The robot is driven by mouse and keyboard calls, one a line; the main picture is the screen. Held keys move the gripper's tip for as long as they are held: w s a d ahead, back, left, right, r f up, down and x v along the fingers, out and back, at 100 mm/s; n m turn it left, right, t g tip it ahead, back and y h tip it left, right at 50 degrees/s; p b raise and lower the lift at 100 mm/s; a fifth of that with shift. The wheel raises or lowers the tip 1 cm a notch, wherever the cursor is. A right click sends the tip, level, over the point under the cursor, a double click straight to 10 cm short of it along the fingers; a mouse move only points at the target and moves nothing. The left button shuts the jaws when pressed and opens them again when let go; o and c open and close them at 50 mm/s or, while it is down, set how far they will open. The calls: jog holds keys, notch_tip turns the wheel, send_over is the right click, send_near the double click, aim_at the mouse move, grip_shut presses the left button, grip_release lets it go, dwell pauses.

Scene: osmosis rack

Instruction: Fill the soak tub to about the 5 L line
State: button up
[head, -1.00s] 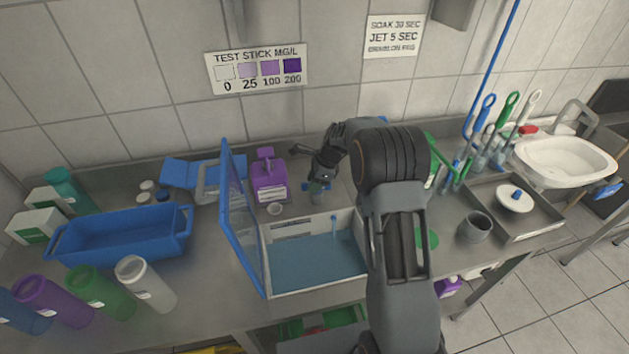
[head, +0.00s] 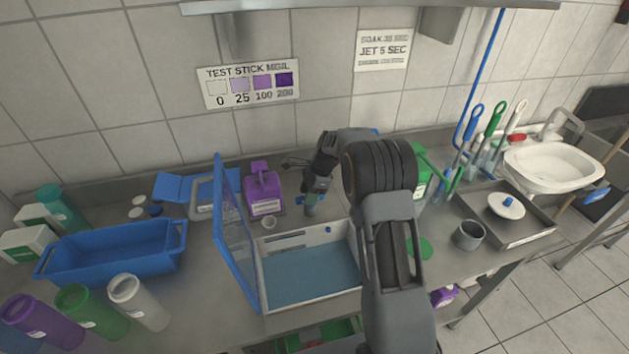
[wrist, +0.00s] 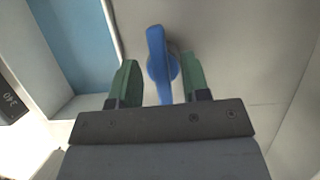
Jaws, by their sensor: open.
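The soak tub (head: 268,303) is the white-walled box in the middle of the counter, with its blue-framed clear lid (head: 236,240) standing open on the left. A flat blue surface (head: 310,275) fills its bottom. I cannot read a level line against it. In the head view my gripper (head: 312,196) points down there.
A blue basin (head: 110,255) and several bottles are farther left. A grey cup (head: 467,236), tray (head: 520,240) and white sink (head: 555,165) are right. A shelf (head: 370,6) hangs above.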

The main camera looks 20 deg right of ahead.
jog(key=b+v, duration=0.1)
jog(key=v, duration=1.2)
jog(key=shift+d, duration=0.1)
jog(key=s+a+r+n+t+h, duration=0.1)
jog(key=s+a+r+n, duration=0.2)
jog(key=s, duration=0.4)
jog(key=s+r+n+t+h, duration=0.1)
jog(key=s+r+n+h, duration=0.15)
jog(key=s+n, duration=0.3)
jog(key=s+f+n+t, duration=0.2)
jog(key=s+f+n, duration=0.2)
jog(key=s+n, duration=0.5)
jog(key=s+a+h, duration=0.1)
jog(key=s, duration=0.5)
jog(key=shift+s, duration=0.15)
